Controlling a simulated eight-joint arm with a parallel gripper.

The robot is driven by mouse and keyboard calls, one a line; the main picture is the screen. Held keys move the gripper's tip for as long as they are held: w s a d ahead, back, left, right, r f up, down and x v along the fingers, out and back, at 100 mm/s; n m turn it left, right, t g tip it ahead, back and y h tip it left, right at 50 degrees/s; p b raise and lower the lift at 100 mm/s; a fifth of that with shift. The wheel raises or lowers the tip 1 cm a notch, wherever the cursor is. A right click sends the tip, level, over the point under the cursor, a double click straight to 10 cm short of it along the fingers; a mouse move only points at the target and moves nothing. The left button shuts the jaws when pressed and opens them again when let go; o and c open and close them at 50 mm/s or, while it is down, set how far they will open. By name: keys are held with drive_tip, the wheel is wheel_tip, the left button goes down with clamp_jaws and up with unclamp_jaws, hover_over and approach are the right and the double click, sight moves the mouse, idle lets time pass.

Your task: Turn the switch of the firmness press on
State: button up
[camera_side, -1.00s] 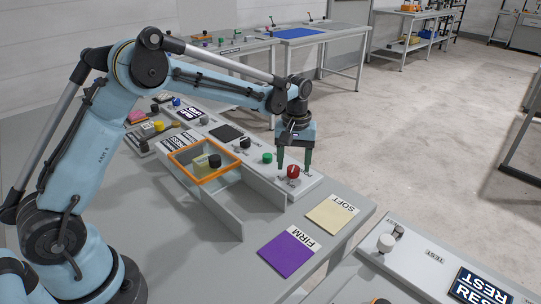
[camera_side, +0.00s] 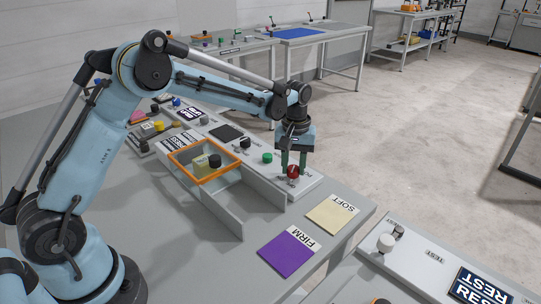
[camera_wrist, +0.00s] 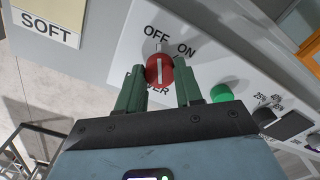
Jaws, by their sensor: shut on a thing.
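The switch is a red round knob (camera_wrist: 159,69) with a white line, on a pale panel (camera_side: 312,183) marked OFF and ON in the wrist view. The line points up in that view, towards OFF rather than ON. The red knob also shows in the side view (camera_side: 293,171), at the panel's near right end. My gripper (camera_side: 293,168) points down and is shut on the knob, one green finger on each side. In the wrist view my gripper (camera_wrist: 160,78) partly hides a label below the knob.
A green button (camera_side: 267,158) and a black knob (camera_side: 245,143) are on the same panel. An orange-rimmed tray (camera_side: 221,177) stands left of my gripper. The purple FIRM mat (camera_side: 286,255) and cream SOFT mat (camera_side: 329,217) lie flat on the table in front.

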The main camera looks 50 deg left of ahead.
sight(293, 168)
drive_tip(key=m, duration=1.1)
drive_tip(key=shift+m, duration=0.3)
idle(0.7)
drive_tip(key=o, duration=1)
drive_tip(key=shift+o, duration=0.2)
drive_tip(key=shift+r, duration=0.15)
wheel_tip(293, 168, up, 12)
